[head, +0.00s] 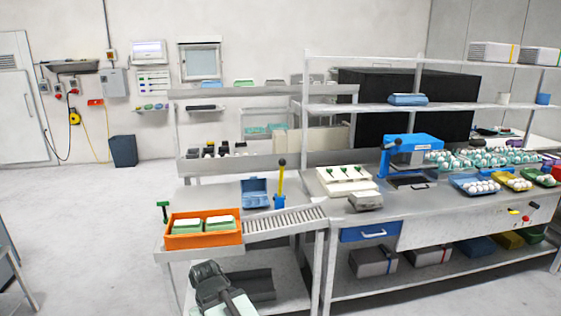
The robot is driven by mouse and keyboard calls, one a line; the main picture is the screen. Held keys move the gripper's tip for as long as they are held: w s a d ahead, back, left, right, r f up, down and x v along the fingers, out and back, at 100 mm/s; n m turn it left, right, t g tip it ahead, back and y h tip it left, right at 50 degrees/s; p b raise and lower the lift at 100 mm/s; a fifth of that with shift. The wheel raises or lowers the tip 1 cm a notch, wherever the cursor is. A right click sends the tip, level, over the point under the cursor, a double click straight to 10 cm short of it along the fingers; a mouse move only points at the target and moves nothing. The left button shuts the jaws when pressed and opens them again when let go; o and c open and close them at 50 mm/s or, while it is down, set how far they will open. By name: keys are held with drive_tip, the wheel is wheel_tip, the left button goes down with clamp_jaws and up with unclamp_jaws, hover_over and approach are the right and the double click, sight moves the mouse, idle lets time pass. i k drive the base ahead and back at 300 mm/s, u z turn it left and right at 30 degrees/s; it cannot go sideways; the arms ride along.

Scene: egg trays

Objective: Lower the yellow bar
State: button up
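The yellow bar (281,180) stands nearly upright with a black knob on its top end. Its foot sits in a small blue base (278,202) at the back of the metal bench, beside a slatted metal rack. My gripper (207,272) appears as a dark grey shape low in the head view, in front of and below the bench top. It is well apart from the bar. Its fingers cannot be made out clearly, so I cannot tell if it is open or shut.
An orange crate (203,241) with green-and-white cartons stands at the bench's left front. A blue open box (254,192) is left of the bar. The slatted rack (285,221) lies in front. A blue press (410,150) and egg trays stand right. Floor at left is clear.

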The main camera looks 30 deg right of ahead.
sight(282, 162)
drive_tip(key=i, duration=0.95)
